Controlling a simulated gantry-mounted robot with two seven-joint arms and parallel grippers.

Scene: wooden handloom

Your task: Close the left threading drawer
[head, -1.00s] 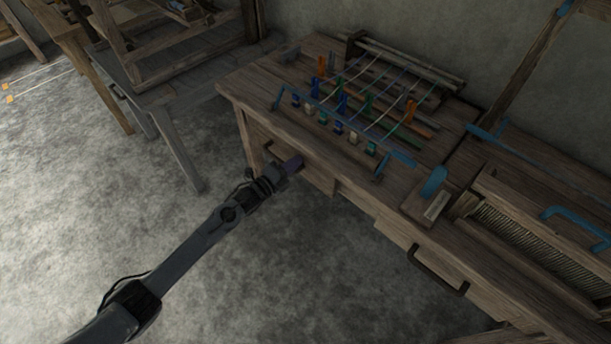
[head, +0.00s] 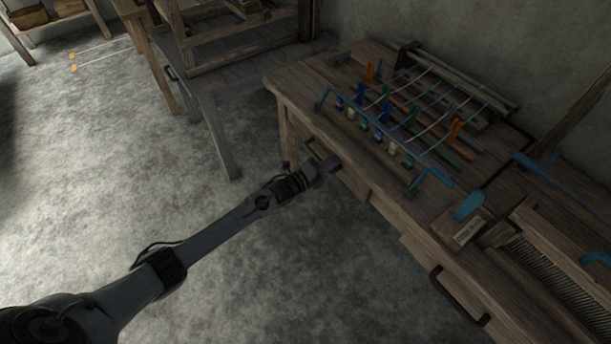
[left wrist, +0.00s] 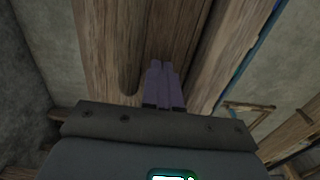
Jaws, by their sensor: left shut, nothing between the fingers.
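The left threading drawer (head: 349,182) is in the bench front, under the end of the tabletop with the coloured pegs. Its dark handle (head: 314,148) shows just left of my left gripper. My left gripper (head: 328,165) has its purple fingers together and empty, at the drawer front beside the handle. In the left wrist view, the shut fingers (left wrist: 163,82) point at the wooden drawer front (left wrist: 172,30), with the dark rounded handle (left wrist: 130,65) to their left. I cannot tell whether they touch the wood or how far the drawer stands out. My right gripper is not in view.
A second drawer's dark handle (head: 459,297) sticks out farther right on the bench front. Pegs and threads lie on the tabletop (head: 300,77) above. A grey wooden table (head: 208,85) stands to the left. The floor before the bench is clear.

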